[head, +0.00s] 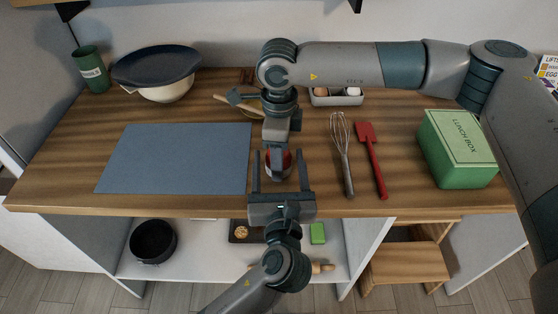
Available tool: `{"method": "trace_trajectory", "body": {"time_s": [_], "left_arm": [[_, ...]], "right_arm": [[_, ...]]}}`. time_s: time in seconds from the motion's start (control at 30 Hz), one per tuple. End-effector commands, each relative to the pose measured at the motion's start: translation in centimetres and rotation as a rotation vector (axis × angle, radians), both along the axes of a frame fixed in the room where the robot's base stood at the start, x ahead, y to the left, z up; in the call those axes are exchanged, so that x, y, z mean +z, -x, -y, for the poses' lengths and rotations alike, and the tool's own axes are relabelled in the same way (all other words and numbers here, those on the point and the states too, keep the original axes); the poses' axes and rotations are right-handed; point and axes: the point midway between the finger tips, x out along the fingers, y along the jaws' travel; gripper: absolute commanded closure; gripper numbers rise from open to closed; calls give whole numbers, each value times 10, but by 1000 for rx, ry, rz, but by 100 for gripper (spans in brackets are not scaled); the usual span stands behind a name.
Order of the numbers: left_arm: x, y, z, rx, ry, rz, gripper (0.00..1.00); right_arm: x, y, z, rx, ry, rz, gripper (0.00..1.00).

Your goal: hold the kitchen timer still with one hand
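The kitchen timer is most likely the small round red thing with a pale part (279,170) near the table's front edge, partly covered by my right gripper. My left gripper (279,160) comes in from the front. Its two long fingers are open, one on each side of the timer, with a visible gap on both sides. My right gripper (276,150) points down from above, at the timer's top. Its fingertips are hard to make out, so I cannot tell whether they touch or grip the timer.
A blue mat (175,158) lies to the left. A whisk (342,150), red spatula (371,160) and green lunch box (458,148) are to the right. Behind are a bowl with a dark plate (157,62), green cup (91,70), wooden utensil (232,103) and egg tray (336,98).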

Motion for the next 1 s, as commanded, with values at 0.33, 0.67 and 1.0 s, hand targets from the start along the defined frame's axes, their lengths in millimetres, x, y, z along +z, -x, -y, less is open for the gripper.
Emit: {"method": "trace_trajectory", "body": {"time_s": [0.33,0.67,1.0], "left_arm": [[0,0,0,0,-1,0,77],[-1,0,-3,-63,-3,1,77],[0,0,-3,-137,0,0,77]], "right_arm": [[0,0,0,0,0,0,73],[0,0,0,0,1,0,73],[0,0,0,0,1,0,73]]}}
